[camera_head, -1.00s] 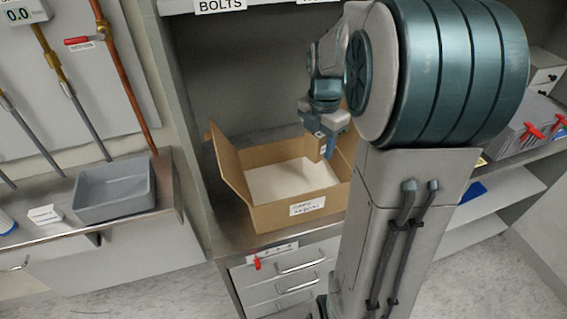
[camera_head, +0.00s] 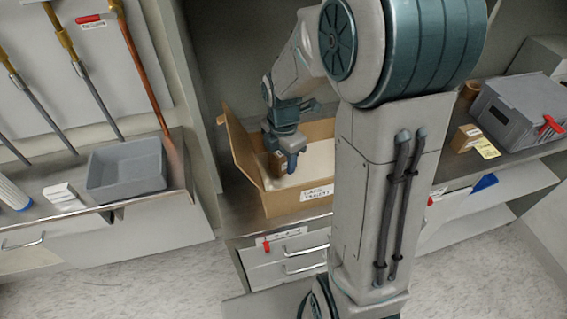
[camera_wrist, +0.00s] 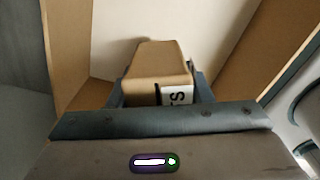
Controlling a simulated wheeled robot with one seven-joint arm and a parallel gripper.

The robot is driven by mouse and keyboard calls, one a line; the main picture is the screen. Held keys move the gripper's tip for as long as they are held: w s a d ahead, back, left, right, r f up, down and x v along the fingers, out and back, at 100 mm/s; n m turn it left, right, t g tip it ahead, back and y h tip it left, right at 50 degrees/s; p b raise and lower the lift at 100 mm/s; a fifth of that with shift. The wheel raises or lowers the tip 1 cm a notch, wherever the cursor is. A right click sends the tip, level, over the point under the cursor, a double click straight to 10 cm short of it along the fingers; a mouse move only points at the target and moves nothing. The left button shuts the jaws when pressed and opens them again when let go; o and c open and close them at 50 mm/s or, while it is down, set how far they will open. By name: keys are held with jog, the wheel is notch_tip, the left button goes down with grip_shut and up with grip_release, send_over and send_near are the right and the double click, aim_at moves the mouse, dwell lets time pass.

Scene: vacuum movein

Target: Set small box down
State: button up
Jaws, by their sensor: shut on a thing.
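A small brown cardboard box (camera_wrist: 158,68) with a white label sits between my gripper's fingers (camera_wrist: 160,90) in the wrist view. In the head view my gripper (camera_head: 288,163) is shut on the small box (camera_head: 277,163), inside the opening of a larger open cardboard box (camera_head: 290,203). The larger box has a white label on its front and a pale inside floor (camera_wrist: 125,40). I cannot tell whether the small box touches that floor. My arm hides the right part of the larger box.
The larger box stands on a counter above drawers (camera_head: 285,262). Its raised left flap (camera_head: 240,147) is close to my gripper. A grey bin (camera_head: 127,170) is on the left shelf. A grey crate (camera_head: 520,108) and another small box (camera_head: 466,138) are on the right.

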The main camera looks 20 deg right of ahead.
aim_at(283, 165)
jog(key=shift+f, duration=1.45)
jog(key=shift+f, duration=0.2)
jog(key=o, duration=1.1)
jog(key=shift+r, duration=0.15)
